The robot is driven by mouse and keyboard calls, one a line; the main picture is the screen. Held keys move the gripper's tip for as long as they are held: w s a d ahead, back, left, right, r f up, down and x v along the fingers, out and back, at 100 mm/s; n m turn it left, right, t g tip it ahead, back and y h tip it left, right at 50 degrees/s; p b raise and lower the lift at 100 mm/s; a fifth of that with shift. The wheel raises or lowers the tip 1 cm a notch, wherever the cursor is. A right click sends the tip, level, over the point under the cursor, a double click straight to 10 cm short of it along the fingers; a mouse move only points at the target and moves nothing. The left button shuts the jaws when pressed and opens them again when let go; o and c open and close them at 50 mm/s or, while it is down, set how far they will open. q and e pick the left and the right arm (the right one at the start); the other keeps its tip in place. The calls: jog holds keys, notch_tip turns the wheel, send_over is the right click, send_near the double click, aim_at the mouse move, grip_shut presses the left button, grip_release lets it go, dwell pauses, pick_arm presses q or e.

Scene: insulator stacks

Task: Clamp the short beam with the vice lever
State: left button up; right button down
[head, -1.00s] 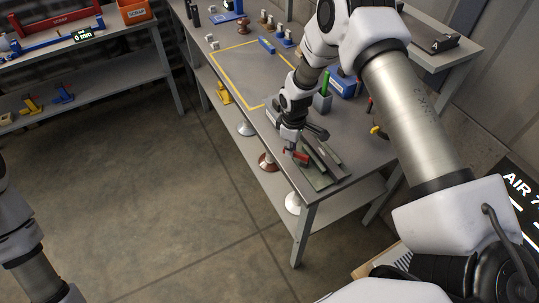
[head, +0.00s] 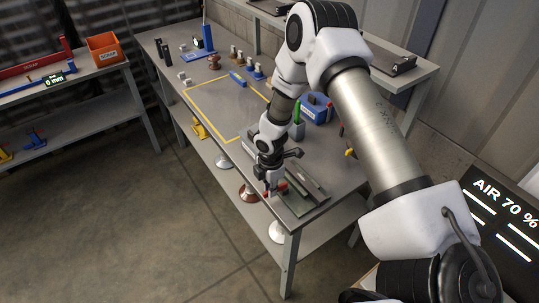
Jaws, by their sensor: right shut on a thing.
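My right gripper (head: 271,186) points down at the near end of the workbench (head: 232,165). It is shut on the red vice lever (head: 282,187), at the left side of the vice; the fingers partly hide it. The vice (head: 306,206) is a flat grey-green plate with long dark bars lying across it, close to the bench's near corner. One dark bar (head: 308,180) may be the short beam or a vice jaw; I cannot tell which, nor whether it is clamped. My left gripper is out of view.
A yellow outlined area (head: 222,140) farther along the bench is mostly clear. A green item in a grey holder (head: 297,130) and a blue box (head: 317,107) stand beyond my right gripper. Insulator pieces stand at the back. A scrap shelf with an orange bin (head: 104,47) is at left.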

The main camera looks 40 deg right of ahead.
jog(key=shift+s+a+f+n, duration=0.1)
jog(key=shift+s+n, duration=0.25)
jog(key=shift+n, duration=0.35)
jog(key=shift+s, duration=0.1)
jog(key=c, duration=1.2)
grip_release()
jog(key=shift+a, duration=0.15)
jog(key=shift+w+a, duration=0.1)
jog(key=shift+w, duration=0.1)
jog(key=shift+r, duration=0.45)
notch_tip(320, 180, up, 11)
